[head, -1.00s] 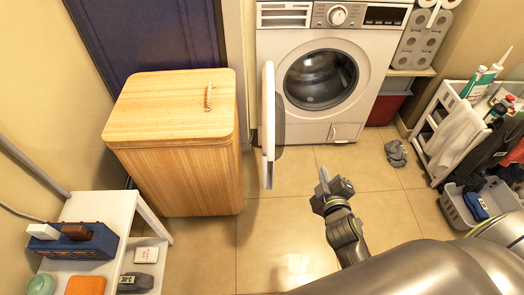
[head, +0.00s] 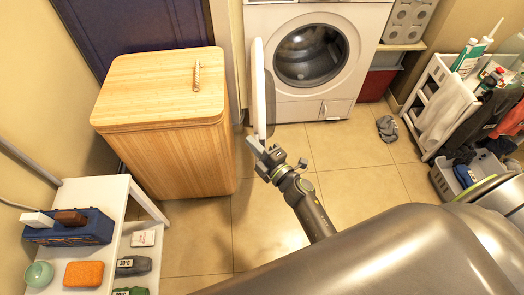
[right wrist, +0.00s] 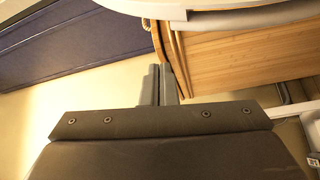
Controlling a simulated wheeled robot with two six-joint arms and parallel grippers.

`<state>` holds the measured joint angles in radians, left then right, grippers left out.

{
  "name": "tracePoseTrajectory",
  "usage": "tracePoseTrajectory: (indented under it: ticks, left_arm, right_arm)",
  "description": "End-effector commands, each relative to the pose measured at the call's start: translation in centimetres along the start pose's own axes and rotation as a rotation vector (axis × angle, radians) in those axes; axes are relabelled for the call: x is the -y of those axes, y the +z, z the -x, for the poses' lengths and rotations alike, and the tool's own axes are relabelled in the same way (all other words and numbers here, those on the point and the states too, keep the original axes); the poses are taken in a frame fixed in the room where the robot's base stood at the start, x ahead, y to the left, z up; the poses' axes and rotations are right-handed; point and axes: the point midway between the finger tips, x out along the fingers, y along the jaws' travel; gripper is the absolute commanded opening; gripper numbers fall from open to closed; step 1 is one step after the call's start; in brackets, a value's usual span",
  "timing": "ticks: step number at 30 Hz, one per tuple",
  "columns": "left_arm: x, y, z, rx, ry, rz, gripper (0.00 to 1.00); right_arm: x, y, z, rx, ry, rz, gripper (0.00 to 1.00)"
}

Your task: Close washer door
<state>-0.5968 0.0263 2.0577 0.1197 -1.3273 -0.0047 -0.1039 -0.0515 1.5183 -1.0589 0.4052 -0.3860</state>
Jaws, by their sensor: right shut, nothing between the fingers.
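The white washer (head: 370,25) stands at the back with its round drum opening (head: 311,55) uncovered. Its door (head: 258,90) is swung wide open on the left and shows nearly edge-on, sticking out toward me. My right gripper (head: 254,143) is shut and empty, at the near lower end of the door. In the right wrist view, the closed fingers (right wrist: 159,84) point up toward the pale curved door rim (right wrist: 235,22). I cannot tell whether they touch it. My left gripper is not in view.
A wooden hamper (head: 165,135) stands just left of the door. A white shelf (head: 112,215) is at the lower left. A grey cloth (head: 386,128) lies on the floor at right, near a white cart (head: 440,105). The floor before the washer is otherwise clear.

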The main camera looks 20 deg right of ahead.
Motion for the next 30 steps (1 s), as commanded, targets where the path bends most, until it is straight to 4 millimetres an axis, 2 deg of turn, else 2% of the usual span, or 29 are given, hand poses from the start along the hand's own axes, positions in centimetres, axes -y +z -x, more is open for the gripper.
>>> tracePoseTrajectory:
  ticks: [1,7,9,15,30]
  left_arm:
    - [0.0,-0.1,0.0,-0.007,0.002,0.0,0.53]
    - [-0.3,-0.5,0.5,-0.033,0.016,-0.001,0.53]
    - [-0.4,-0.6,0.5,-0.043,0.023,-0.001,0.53]
    - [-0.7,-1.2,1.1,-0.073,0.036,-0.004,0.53]
    - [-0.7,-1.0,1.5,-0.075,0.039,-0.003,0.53]
  right_arm:
    - [0.1,0.0,-1.2,-0.002,0.002,0.001,0.0]
    - [0.1,0.0,-5.0,-0.001,0.002,0.0,0.0]
    - [0.3,1.6,-4.1,0.002,-0.003,0.004,0.0]
    - [0.1,3.4,-3.4,0.002,-0.001,0.001,0.0]
    - [0.0,3.9,-3.1,0.0,-0.001,-0.001,0.0]
